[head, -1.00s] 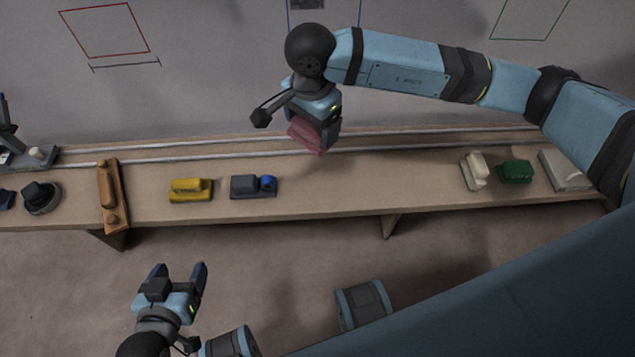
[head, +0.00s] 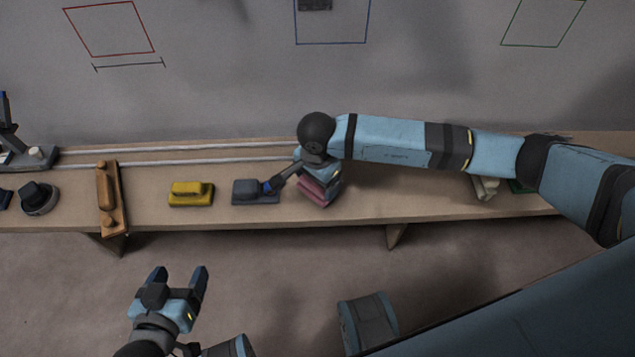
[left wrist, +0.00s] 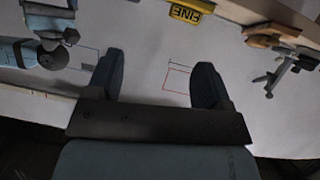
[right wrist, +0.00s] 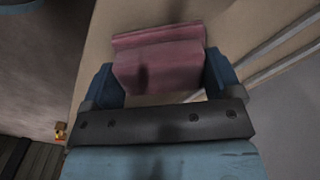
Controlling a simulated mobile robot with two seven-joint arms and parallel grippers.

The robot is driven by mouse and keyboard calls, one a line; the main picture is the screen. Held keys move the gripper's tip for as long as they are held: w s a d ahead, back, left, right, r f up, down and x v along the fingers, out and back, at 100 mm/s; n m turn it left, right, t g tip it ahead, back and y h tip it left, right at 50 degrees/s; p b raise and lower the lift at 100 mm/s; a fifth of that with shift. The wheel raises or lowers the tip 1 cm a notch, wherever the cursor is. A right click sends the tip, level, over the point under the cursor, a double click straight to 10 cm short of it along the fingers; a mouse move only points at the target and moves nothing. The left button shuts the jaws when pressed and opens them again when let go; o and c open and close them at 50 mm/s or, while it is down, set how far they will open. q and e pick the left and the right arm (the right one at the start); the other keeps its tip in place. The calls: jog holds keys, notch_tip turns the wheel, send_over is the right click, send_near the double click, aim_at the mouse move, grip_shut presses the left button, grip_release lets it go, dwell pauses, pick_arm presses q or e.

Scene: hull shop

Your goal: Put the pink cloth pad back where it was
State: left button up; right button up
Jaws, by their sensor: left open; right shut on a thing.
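The pink cloth pad (head: 318,192) is held in my right gripper (head: 322,180), low over the bench, just right of the grey-blue block. In the right wrist view the pad (right wrist: 160,62) sits between the two dark blue fingers, which are shut on it. I cannot tell whether the pad touches the bench top. My left gripper (head: 182,283) is open and empty, in front of the bench and well away from the pad. Its spread fingers also show in the left wrist view (left wrist: 160,85).
On the bench (head: 360,205) stand a yellow block (head: 191,194), a grey-blue block (head: 252,192), an orange-brown wooden tool (head: 107,195) and a dark round tool (head: 39,197). A cream block (head: 485,188) and a green block (head: 521,187) are partly behind my right arm.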

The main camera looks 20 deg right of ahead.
jog(key=shift+f, duration=0.65)
jog(key=o, duration=0.7)
pick_arm(q)
jog(key=shift+w+d+r, duration=0.2)
jog(key=shift+w+r, duration=0.15)
jog(key=shift+r, duration=0.35)
